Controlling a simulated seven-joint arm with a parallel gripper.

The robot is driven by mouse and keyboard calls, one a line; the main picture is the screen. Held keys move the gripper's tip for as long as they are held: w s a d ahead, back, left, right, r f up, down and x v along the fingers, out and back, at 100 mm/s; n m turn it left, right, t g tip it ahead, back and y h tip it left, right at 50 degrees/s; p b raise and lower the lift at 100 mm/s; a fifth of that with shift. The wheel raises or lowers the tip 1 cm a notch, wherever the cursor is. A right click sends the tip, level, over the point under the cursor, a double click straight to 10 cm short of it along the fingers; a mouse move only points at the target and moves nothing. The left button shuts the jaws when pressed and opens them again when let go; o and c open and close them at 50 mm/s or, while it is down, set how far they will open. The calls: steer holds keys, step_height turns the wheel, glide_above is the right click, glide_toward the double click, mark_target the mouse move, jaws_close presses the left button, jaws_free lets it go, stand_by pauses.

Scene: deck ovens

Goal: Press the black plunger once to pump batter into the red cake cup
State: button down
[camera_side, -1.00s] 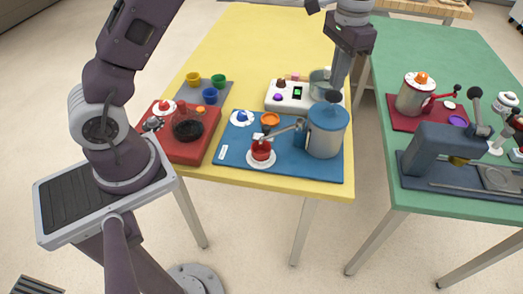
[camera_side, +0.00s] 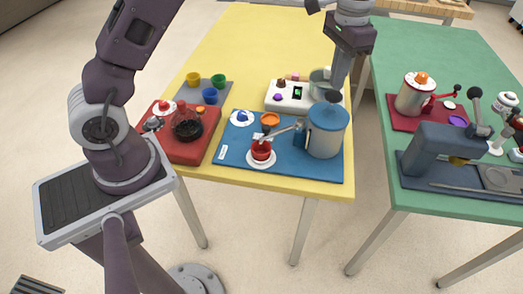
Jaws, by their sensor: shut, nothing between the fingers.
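The blue batter canister (camera_side: 326,133) stands on a blue mat (camera_side: 290,173) on the yellow table. A dark plunger knob (camera_side: 332,97) shows at the top of its lid. My gripper (camera_side: 337,88) points down at the knob from directly above and is shut and empty. Its fingertips are at or very near the knob; I cannot tell whether they touch. The canister's spout reaches left, with its end above the red cake cup (camera_side: 261,151). The cup stands upright on a white saucer (camera_side: 262,162). Its contents are too small to make out clearly.
A white scale-like device (camera_side: 285,103) with a green display is behind the canister. A blue cup (camera_side: 241,117) and an orange cup (camera_side: 271,119) stand at the mat's back. A red unit (camera_side: 190,150) is left. A green table (camera_side: 430,55) with other machines is right, across a gap.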

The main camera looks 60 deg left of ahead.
mark_target(334, 93)
steer(key=shift+f, duration=2)
steer(key=shift+r, duration=2)
